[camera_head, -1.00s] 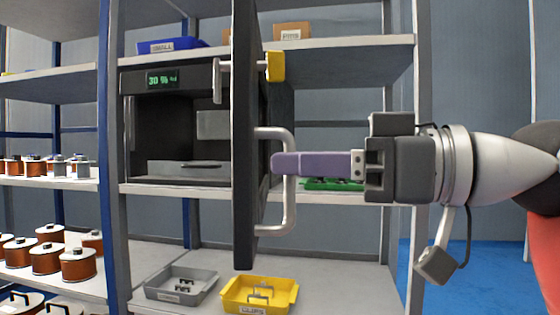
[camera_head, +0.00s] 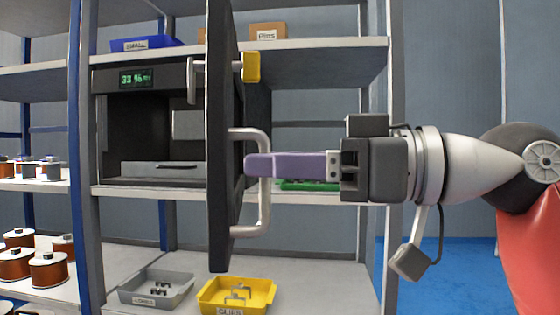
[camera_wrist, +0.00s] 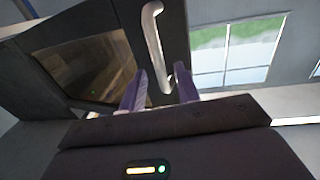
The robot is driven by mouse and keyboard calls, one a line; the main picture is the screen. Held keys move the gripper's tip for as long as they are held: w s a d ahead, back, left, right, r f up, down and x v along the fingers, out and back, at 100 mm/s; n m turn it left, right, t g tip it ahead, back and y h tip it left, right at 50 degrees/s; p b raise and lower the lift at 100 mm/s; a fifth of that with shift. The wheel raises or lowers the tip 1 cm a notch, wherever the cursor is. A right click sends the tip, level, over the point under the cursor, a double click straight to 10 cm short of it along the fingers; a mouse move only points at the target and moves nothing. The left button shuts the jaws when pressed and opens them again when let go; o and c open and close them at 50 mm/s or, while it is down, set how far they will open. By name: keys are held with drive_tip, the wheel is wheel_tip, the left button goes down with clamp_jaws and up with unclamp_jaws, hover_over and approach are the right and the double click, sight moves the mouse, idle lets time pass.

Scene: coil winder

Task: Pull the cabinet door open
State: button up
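The cabinet (camera_head: 142,80) sits on a shelf, its inside visible. Its dark door (camera_head: 222,140) stands swung out, seen nearly edge-on in the head view. The pale bar handle (camera_head: 265,190) is on the door's right face and also shows in the wrist view (camera_wrist: 153,35). My gripper (camera_head: 252,164) reaches in from the right, with its purple fingers level at the handle. In the wrist view my gripper's fingers (camera_wrist: 160,88) are apart, one on each side of the handle, with a gap visible. Contact with the handle is unclear.
A yellow latch piece (camera_head: 251,67) sits at the door's upper part. A grey bin (camera_head: 130,290) and a yellow bin (camera_head: 205,300) stand on the shelf below the door. A green item (camera_head: 305,185) lies behind my fingers. Blue floor is clear at right.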

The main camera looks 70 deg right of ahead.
drive_tip(key=s+p, duration=0.1)
drive_tip(key=s, duration=0.6)
drive_tip(key=shift+s+d, duration=0.25)
drive_tip(key=shift+d, duration=0.2)
drive_tip(key=shift+s, duration=0.1)
